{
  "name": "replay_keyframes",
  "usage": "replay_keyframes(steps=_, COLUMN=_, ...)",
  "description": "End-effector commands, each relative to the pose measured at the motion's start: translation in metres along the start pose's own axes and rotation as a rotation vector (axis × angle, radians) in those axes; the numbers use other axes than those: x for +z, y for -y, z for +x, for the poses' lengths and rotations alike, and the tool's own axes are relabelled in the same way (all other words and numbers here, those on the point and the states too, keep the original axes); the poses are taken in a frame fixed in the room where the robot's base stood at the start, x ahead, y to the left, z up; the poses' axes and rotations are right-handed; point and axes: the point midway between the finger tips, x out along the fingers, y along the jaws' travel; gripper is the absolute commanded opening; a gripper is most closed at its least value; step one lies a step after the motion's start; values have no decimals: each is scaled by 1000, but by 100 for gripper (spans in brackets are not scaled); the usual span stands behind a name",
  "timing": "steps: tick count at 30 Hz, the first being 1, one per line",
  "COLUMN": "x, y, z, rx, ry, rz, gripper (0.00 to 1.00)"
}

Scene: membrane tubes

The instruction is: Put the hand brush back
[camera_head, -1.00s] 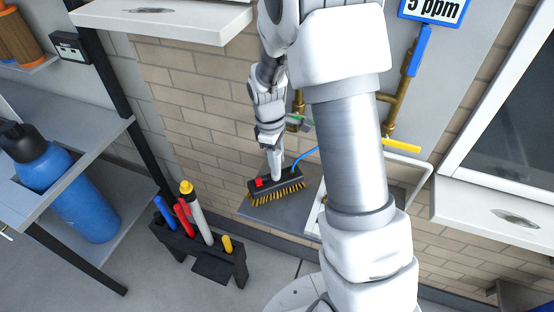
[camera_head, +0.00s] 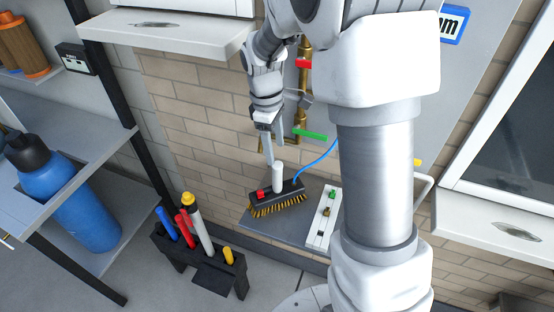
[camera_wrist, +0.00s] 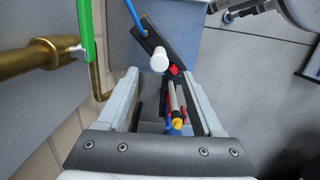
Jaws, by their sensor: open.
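The hand brush (camera_head: 277,198) has a black block with yellow bristles, a red part on top and an upright white handle. It rests bristles down on a grey shelf (camera_head: 262,222) by the brick wall. My gripper (camera_head: 270,150) is open and empty, its fingertips just above and behind the handle in the head view. In the wrist view the white handle (camera_wrist: 160,60) shows end-on beyond the open fingers, with the black block partly behind it. I see no contact between fingers and handle.
A black floor rack (camera_head: 200,255) with several coloured tools stands below left. Brass pipes with a green lever (camera_head: 310,134) and a blue hose (camera_head: 318,163) are close to my gripper.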

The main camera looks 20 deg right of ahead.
Motion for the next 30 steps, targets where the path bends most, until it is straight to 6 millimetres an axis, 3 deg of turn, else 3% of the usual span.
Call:
replay_keyframes(steps=11, x=11, y=9, z=-47, rx=29, ry=-36, rz=75, gripper=68)
replay_keyframes(steps=21, x=65, y=64, z=-117, rx=120, ry=-211, rz=419, gripper=68)
replay_keyframes(steps=30, x=111, y=121, z=-145, rx=167, ry=-394, rz=723, gripper=68)
